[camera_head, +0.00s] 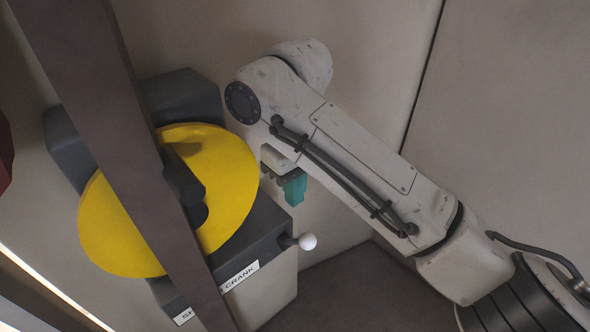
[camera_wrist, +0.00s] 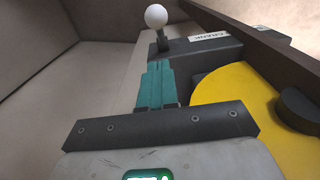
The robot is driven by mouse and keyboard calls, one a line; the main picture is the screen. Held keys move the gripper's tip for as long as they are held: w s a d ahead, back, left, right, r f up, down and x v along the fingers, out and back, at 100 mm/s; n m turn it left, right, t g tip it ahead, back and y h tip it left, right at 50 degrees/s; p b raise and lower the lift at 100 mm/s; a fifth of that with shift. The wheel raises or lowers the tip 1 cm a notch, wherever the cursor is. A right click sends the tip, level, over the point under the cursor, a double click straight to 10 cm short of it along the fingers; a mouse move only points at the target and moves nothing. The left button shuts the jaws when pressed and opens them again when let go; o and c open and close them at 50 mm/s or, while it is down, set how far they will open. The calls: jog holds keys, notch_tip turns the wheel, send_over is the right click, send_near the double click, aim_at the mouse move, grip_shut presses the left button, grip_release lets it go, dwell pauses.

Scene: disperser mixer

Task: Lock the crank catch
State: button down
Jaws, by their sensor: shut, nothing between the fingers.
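The catch lever is a short dark stem with a white ball knob (camera_head: 307,241), sticking out from the right side of a dark grey box (camera_head: 262,232). A white label (camera_head: 239,277) on the box reads "CRANK", with its first word partly hidden by a beam. My gripper (camera_head: 294,190) has teal fingers, is shut and empty, and hangs above the knob, apart from it. In the wrist view the closed fingers (camera_wrist: 158,75) point toward the white knob (camera_wrist: 156,16), which stands up beyond their tips.
A large yellow disc (camera_head: 232,175) with a dark crank handle (camera_head: 185,180) sits left of my gripper; the disc (camera_wrist: 235,90) is close on the right in the wrist view. A brown beam (camera_head: 100,110) crosses before it. A pale wall stands behind; the space right of the knob is free.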

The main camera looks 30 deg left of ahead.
jog(key=p, duration=0.1)
send_over(296, 242)
jog(key=d, duration=0.1)
jog(key=shift+w+f, duration=0.2)
jog(key=shift+f, duration=2.5)
jog(key=shift+d, duration=0.1)
